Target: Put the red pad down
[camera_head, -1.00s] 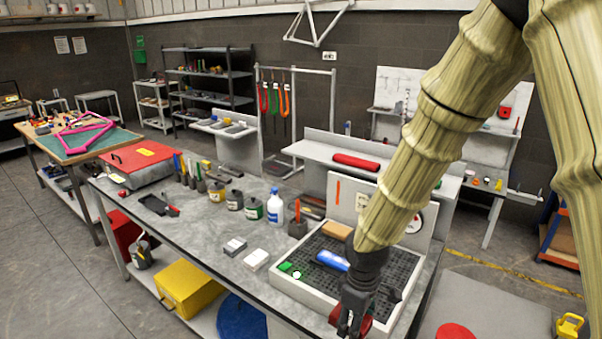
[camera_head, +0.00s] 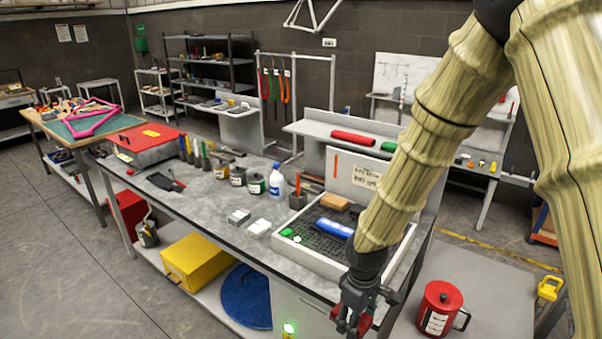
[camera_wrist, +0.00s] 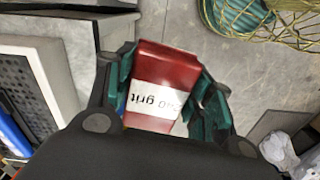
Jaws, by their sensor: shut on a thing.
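The red pad (camera_wrist: 165,68) shows in the wrist view, with a white label reading "grit" across it. My gripper (camera_wrist: 166,95) is shut on the pad, one teal-padded finger on each side. In the head view my gripper (camera_head: 355,308) hangs at the front right corner of the grey workbench (camera_head: 205,226), by the black-grid tray (camera_head: 318,275). Only a bit of red shows there between the fingers. In the wrist view, bench and tray edges lie to the left of the pad, and grey floor lies beyond it.
The tray holds a blue thing (camera_head: 335,228), a green block (camera_head: 287,233) and a tan block (camera_head: 335,202). White boxes (camera_head: 259,227) and several jars stand on the bench. A red canister (camera_head: 438,308) stands right of my gripper. Bare bench top lies left of the boxes.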

